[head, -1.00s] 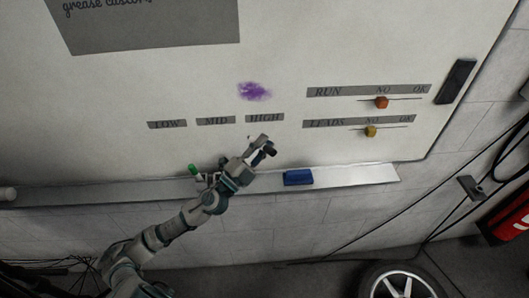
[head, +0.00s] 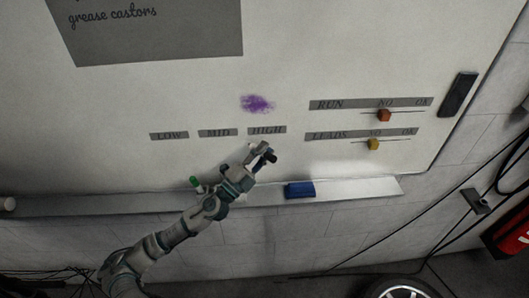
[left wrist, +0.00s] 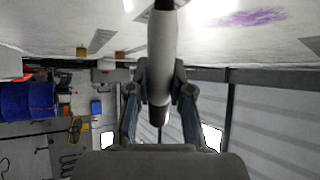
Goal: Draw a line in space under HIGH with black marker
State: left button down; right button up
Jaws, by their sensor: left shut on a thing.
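The whiteboard (head: 330,60) carries grey labels LOW, MID and HIGH (head: 267,130) in a row, with bare white board under HIGH. My left gripper (head: 262,155) is just below the HIGH label and is shut on the black marker (head: 271,157). In the left wrist view the marker (left wrist: 160,55) has a pale body and a dark end, and stands between the two fingers (left wrist: 158,90). Its far end points up toward the board; whether it touches the board cannot be told. My right gripper is not in view.
A purple smudge (head: 257,103) is above HIGH. The tray ledge (head: 350,188) holds a blue eraser (head: 299,190) and a green-capped marker (head: 196,183). Sliders with a red knob (head: 384,115) and a yellow knob (head: 374,144) are at right, near a black block (head: 458,95).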

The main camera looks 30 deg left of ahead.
pick_arm(q)
jog(key=shift+a, duration=0.25)
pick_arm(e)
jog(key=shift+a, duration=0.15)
pick_arm(q)
jog(key=shift+d, duration=0.15)
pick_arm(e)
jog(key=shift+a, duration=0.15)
pick_arm(q)
jog(key=shift+w+a, duration=0.3)
jog(key=shift+w, duration=0.1)
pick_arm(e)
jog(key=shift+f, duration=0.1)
pick_arm(q)
jog(key=shift+w+a, duration=0.1)
jog(key=shift+w, duration=0.1)
jog(key=shift+r, duration=0.1)
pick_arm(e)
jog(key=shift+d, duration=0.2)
pick_arm(q)
jog(key=shift+w+d+p, duration=0.4)
jog(key=shift+d, duration=0.45)
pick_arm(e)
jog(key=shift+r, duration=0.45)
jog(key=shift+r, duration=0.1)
